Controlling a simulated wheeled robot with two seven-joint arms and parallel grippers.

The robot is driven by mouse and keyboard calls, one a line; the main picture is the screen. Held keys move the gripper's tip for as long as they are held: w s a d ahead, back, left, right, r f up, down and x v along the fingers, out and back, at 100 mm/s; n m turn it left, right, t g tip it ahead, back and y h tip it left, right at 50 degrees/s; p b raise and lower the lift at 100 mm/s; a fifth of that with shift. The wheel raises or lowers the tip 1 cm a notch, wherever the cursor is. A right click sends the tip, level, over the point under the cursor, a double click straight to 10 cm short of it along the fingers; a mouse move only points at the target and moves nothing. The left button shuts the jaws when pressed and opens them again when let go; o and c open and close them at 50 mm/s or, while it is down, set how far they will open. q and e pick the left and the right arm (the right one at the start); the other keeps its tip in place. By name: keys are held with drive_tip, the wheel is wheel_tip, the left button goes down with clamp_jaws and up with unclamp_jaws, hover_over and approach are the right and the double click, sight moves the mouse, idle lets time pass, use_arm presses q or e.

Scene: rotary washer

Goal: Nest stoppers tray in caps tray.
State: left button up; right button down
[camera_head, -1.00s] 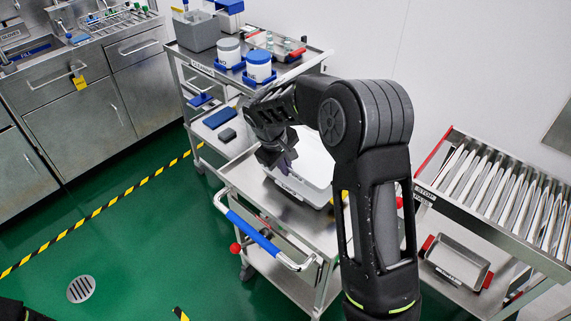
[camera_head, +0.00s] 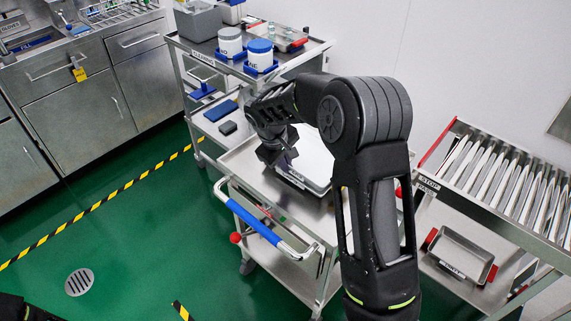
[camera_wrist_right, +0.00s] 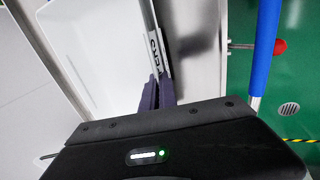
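A white tray (camera_head: 317,165) sits on the cart's top, partly hidden behind my right arm. It also shows in the wrist view (camera_wrist_right: 105,50), where a label (camera_wrist_right: 156,45) on its side seems to start with "CA", so it looks like the caps tray. My right gripper (camera_head: 283,160) is at the tray's near left wall. In the wrist view the dark fingers (camera_wrist_right: 158,92) are close together, one on each side of the wall, and look closed on it. I cannot make out a stoppers tray for certain. My left gripper is not in view.
The cart has a blue-handled push bar (camera_head: 253,222). A grey tray with red handles (camera_head: 462,255) lies on a shelf below the roller rack (camera_head: 500,185); its label is unreadable. Blue- and white-lidded jars (camera_head: 260,56) stand on the rear cart.

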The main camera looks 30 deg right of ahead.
drive_tip(key=shift+s+d+f, duration=0.2)
drive_tip(key=shift+s+f, duration=0.2)
drive_tip(key=shift+f, duration=0.25)
drive_tip(key=c, duration=1.6)
unclamp_jaws()
drive_tip(key=shift+w+a+r, duration=0.15)
drive_tip(key=shift+r, duration=0.45)
drive_tip(key=v, duration=0.7)
drive_tip(key=shift+w+r, duration=0.2)
drive_tip(key=shift+r, duration=0.25)
